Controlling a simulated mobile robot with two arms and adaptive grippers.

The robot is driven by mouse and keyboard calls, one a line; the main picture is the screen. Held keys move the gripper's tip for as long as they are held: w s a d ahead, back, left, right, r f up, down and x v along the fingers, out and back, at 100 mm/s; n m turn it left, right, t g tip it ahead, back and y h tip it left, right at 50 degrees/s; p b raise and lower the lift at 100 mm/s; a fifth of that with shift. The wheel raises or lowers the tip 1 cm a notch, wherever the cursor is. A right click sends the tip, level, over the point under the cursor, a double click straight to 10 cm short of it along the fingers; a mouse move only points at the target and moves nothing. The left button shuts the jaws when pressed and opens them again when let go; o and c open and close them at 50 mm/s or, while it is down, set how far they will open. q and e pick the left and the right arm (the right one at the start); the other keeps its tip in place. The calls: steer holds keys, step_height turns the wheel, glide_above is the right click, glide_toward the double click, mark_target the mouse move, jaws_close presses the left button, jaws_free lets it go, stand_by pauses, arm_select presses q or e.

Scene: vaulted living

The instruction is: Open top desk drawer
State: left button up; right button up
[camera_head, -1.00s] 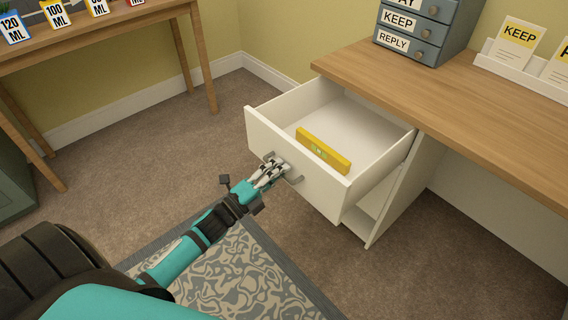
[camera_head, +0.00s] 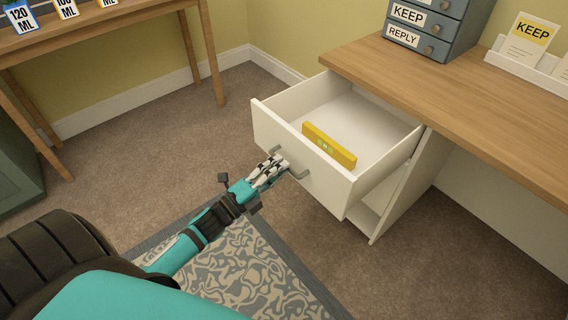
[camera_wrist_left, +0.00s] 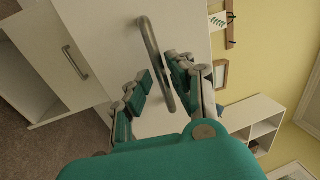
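The white top desk drawer (camera_head: 325,187) stands pulled well out from under the wooden desk top (camera_head: 450,105). A yellow spirit level (camera_head: 329,146) lies inside it, behind the front panel. The drawer's grey bar handle (camera_head: 299,174) is on the front panel and also shows in the left wrist view (camera_wrist_left: 152,48). My left gripper (camera_head: 277,167) is at the handle's left part. In the left wrist view its fingers (camera_wrist_left: 163,84) are spread apart, with the bar running between them; I cannot tell whether they touch it. My right gripper is out of view.
A second white front with a handle (camera_wrist_left: 75,62) shows in the left wrist view. Grey letter drawers (camera_head: 428,30) and a white card holder (camera_head: 528,68) stand on the desk. A wooden side table (camera_head: 95,38) is at the left. Carpet in front is clear except a patterned rug (camera_head: 245,270).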

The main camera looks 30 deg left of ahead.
arm_select(q)
steer(key=v, duration=0.9)
steer(key=shift+s, duration=0.4)
